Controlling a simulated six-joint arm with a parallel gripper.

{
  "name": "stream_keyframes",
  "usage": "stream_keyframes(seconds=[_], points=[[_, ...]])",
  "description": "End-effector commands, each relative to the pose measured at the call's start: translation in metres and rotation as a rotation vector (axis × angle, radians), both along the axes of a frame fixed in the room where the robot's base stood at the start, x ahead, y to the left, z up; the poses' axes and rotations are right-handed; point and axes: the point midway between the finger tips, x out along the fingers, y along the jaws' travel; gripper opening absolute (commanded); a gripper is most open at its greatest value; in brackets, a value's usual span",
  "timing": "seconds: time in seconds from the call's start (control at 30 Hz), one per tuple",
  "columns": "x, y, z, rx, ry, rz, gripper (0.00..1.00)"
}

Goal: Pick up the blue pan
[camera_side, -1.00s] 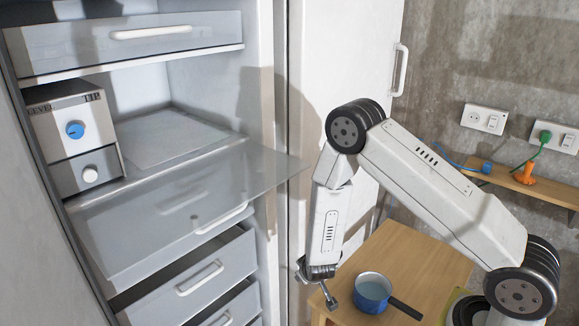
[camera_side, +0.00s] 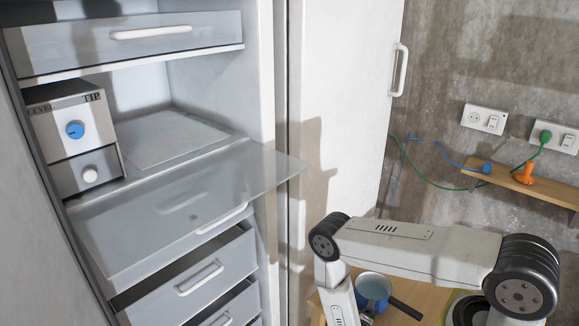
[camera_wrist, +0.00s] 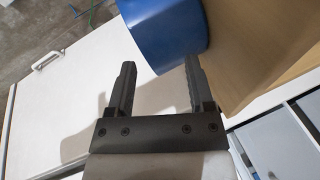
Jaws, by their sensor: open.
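The blue pan (camera_side: 373,288) stands on the wooden table (camera_side: 430,296), its dark handle (camera_side: 405,309) pointing to the lower right. My arm partly covers the pan and table in the side view. In the wrist view the blue side of the pan (camera_wrist: 165,30) fills the top middle. My gripper (camera_wrist: 155,75) is open there, with two dark fingers apart and nothing between them. The right fingertip is close to the pan's lower edge; whether it touches I cannot tell.
An open fridge with a half-open clear flap (camera_side: 190,205) and pulled-out drawers (camera_side: 200,278) stands at the left. Its white door (camera_side: 345,110) is behind the table. A wall shelf (camera_side: 530,188) holds an orange item (camera_side: 524,172), with cables nearby.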

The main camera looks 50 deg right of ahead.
Motion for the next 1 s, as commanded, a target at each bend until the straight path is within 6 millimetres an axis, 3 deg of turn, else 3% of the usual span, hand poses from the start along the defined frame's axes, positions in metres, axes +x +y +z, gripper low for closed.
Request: stream_keyframes(seconds=[0.2, 0.4, 1.0], points=[[-0.051, -0.008, -0.011, -0.185, 0.111, -0.026, 0.68], [-0.08, -0.011, -0.012, -0.296, 0.179, -0.041, 0.68], [-0.084, -0.02, -0.012, -0.322, 0.196, -0.048, 0.68]])
